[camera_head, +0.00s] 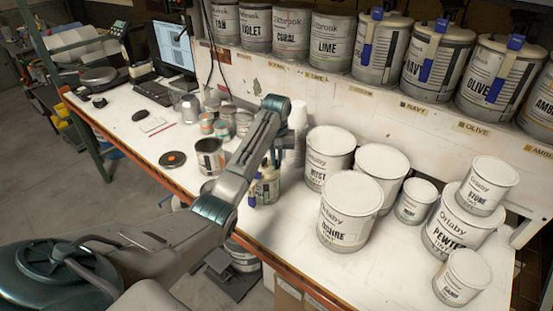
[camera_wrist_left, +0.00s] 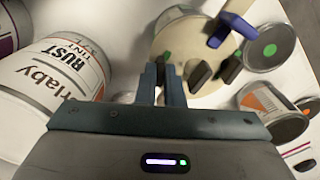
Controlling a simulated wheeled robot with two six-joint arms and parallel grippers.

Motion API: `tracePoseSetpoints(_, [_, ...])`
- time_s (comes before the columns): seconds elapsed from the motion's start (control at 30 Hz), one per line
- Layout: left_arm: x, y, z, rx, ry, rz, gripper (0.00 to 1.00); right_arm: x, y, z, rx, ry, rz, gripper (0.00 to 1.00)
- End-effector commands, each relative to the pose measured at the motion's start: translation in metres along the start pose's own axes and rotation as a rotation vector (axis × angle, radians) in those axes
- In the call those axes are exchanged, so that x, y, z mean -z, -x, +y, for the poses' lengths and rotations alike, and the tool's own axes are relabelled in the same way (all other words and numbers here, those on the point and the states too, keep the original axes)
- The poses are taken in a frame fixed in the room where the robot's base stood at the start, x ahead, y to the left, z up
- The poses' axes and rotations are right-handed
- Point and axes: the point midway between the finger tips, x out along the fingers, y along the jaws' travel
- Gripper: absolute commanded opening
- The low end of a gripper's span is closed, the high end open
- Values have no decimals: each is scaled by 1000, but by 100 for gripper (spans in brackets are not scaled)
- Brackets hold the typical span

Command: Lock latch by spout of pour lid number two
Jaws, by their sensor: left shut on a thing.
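A cream pour lid (camera_wrist_left: 190,42) on a can shows in the wrist view, with a blue part (camera_wrist_left: 236,28) at its upper right and dark latches (camera_wrist_left: 197,76) near its lower edge. My left gripper (camera_wrist_left: 165,80) is at the lid's near edge, its fingers close together on what looks like a small latch, mostly hidden between them. In the head view the lidded can (camera_head: 267,187) stands on the bench below my left wrist, partly covered by my arm. A number on the lid is not readable. My right gripper is not in view.
In the head view, large white-lidded cans (camera_head: 350,210) crowd the bench to the right. An open can (camera_head: 209,157) is left of the lidded one. Shelf cans (camera_head: 385,50) line the back.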

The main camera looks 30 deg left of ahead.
Motion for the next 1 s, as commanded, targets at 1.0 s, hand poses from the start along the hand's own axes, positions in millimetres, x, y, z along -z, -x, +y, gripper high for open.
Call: tracePoseSetpoints(1.0, [0, -1, 0, 0, -293, -1, 0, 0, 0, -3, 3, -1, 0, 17])
